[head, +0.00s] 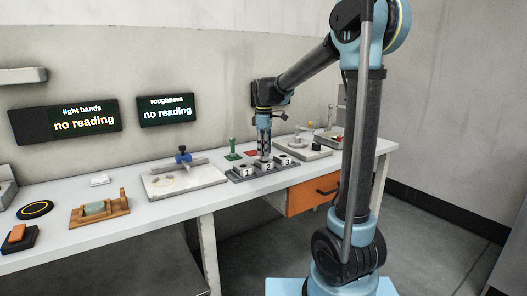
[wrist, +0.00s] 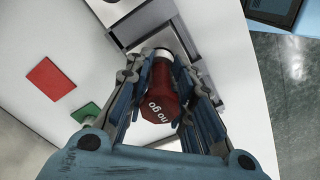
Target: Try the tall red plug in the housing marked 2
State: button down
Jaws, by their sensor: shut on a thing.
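In the wrist view my gripper (wrist: 165,62) is shut on the red plug (wrist: 162,95), whose top reads "no go". The plug's far end points at a metal housing in a dark tray; the fingers partly hide it, and I cannot tell whether it is in the bore. In the head view my gripper (head: 264,153) points down right above the housing marked 2 (head: 268,167). The housing marked 1 (head: 247,171) is left of it and the housing marked 3 (head: 286,160) right of it. The plug is hardly visible there.
A green plug (head: 232,146) stands behind the housings, near a red pad (head: 250,153). A stone plate (head: 200,177) with a blue-topped stand (head: 183,156) is to the left. A grey plate (head: 313,153) with parts is to the right. Both wall displays read "no reading".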

jog(key=shift+f, duration=1.4)
dwell(1.8)
jog(key=shift+r, duration=0.15)
dwell(1.0)
jog(key=shift+r, duration=3.35)
